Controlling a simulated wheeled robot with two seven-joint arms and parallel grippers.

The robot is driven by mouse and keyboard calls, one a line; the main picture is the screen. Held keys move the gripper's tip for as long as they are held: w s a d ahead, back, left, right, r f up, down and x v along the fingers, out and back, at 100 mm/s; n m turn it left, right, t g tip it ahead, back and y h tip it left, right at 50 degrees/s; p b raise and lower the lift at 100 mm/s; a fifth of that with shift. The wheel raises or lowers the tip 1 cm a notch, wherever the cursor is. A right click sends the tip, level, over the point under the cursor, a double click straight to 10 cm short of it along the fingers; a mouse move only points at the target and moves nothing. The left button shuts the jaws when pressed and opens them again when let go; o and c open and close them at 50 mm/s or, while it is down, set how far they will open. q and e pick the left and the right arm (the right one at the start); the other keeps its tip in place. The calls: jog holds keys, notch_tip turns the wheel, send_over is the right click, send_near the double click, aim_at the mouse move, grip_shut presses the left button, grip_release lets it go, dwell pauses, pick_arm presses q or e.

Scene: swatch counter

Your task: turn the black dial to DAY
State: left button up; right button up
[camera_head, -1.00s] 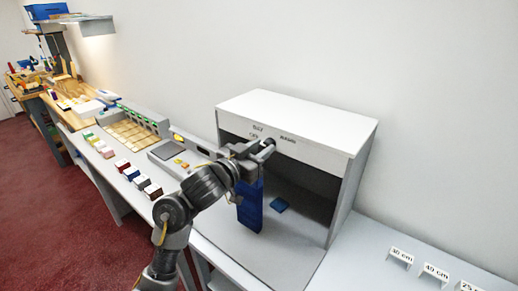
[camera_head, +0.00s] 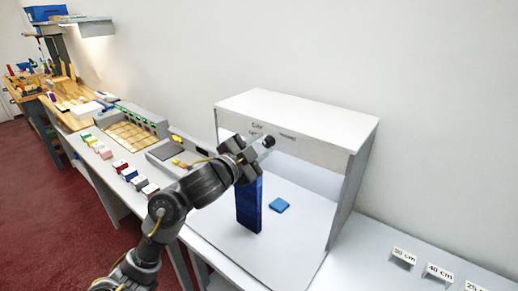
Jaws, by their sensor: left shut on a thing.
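The white light booth (camera_head: 300,128) stands on the counter with its front open and its inside brightly lit. Small dark labels run along its upper front panel; one label (camera_head: 288,137) is right of my gripper, but the print is too small to read surely. My left gripper (camera_head: 262,147) is at this panel, shut on the black dial, which is mostly hidden behind the fingers. The dial's pointer cannot be made out. My right gripper is out of view.
A tall dark blue block (camera_head: 249,208) stands in the booth under my gripper, with a flat blue swatch (camera_head: 279,205) beside it. Length signs (camera_head: 403,256) stand at right. Several small coloured boxes (camera_head: 130,173) line the counter at left.

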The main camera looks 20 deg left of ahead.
pick_arm(q)
jog(key=shift+m, duration=0.6)
jog(key=o, duration=1)
jog(key=p+v, duration=0.2)
jog(key=v, duration=0.8)
jog(key=shift+s+a, duration=0.1)
jog(key=shift+s, duration=0.25)
